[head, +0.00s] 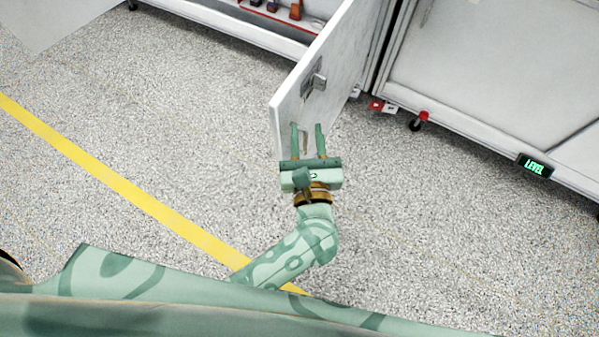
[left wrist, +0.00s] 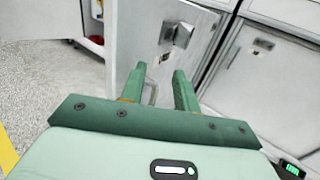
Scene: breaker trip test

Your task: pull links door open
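The links door (head: 335,60) is a white panel swung out from the cabinet, with a grey latch plate (head: 314,82) on its face. It also fills the upper middle of the left wrist view (left wrist: 140,42), where the latch (left wrist: 178,34) shows too. My left gripper (head: 308,128) is at the door's lower outer part, with its two green fingers apart. In the left wrist view a thin grey handle (left wrist: 153,93) shows between the fingers (left wrist: 159,72); I cannot tell whether they touch it. My right gripper is out of view.
Behind the door, the cabinet's open bay has a red-edged shelf (head: 275,17) with several small parts. A closed white panel (head: 500,60) stands at the right, with a LEVEL display (head: 535,166) and a caster (head: 416,122) below. Speckled floor with a yellow line (head: 130,190) lies clear at left.

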